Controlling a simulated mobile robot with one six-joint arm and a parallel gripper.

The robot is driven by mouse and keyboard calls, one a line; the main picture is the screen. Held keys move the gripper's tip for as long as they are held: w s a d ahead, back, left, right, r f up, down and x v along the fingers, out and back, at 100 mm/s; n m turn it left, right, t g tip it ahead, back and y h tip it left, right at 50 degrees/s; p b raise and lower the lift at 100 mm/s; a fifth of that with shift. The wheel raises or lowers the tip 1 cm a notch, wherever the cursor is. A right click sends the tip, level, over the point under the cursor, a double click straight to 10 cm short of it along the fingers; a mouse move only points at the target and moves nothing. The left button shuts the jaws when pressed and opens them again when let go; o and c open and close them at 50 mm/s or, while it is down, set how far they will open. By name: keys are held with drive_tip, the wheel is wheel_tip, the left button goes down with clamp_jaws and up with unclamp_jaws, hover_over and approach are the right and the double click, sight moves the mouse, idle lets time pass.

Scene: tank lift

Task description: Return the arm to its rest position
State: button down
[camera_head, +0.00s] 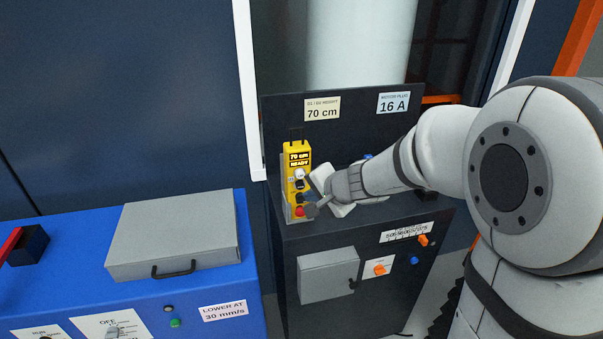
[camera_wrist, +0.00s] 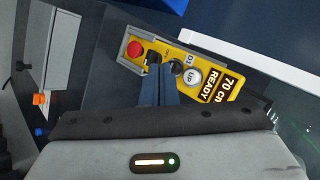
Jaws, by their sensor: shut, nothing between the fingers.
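My arm (camera_head: 435,150) reaches from the right across the dark cabinet in the head view. My gripper (camera_head: 312,210) is at the lower part of the yellow control box (camera_head: 297,160), close to its red button (camera_head: 300,211). In the wrist view my gripper (camera_wrist: 154,62) is shut with nothing in it, and its tips are at a small black knob of the yellow box (camera_wrist: 185,65). I cannot tell whether they touch it. The box display reads "70 cm READY". The red button (camera_wrist: 134,49) and a white "UP" button (camera_wrist: 191,77) show beside the fingers.
The dark cabinet (camera_head: 300,232) has a back panel with signs "70 cm" (camera_head: 322,109) and "16 A" (camera_head: 393,103). A blue cabinet (camera_head: 70,290) with a grey lidded box (camera_head: 175,235) stands at the left. A white post (camera_head: 246,90) rises behind, between the cabinets.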

drive_tip(key=s+d+n+g+h, duration=0.1)
drive_tip(key=s+d+n+h, duration=0.1)
drive_tip(key=s+d, duration=0.3)
drive_tip(key=s+d+r+n+g+h, duration=0.1)
drive_tip(key=s+d, duration=0.4)
drive_tip(key=s, duration=0.6)
drive_tip(key=s+d+r+n+g+h, duration=0.1)
drive_tip(key=s+d+n+g+h, duration=0.1)
drive_tip(key=s, duration=0.6)
drive_tip(key=d+n+h, duration=0.1)
drive_tip(key=d+n, duration=0.1)
drive_tip(key=d, duration=0.1)
drive_tip(key=shift+s+d+n+g, duration=0.15)
drive_tip(key=shift+d+n+g, duration=0.05)
drive_tip(key=shift+n+g, duration=0.2)
drive_tip(key=c, duration=2.2)
unclamp_jaws()
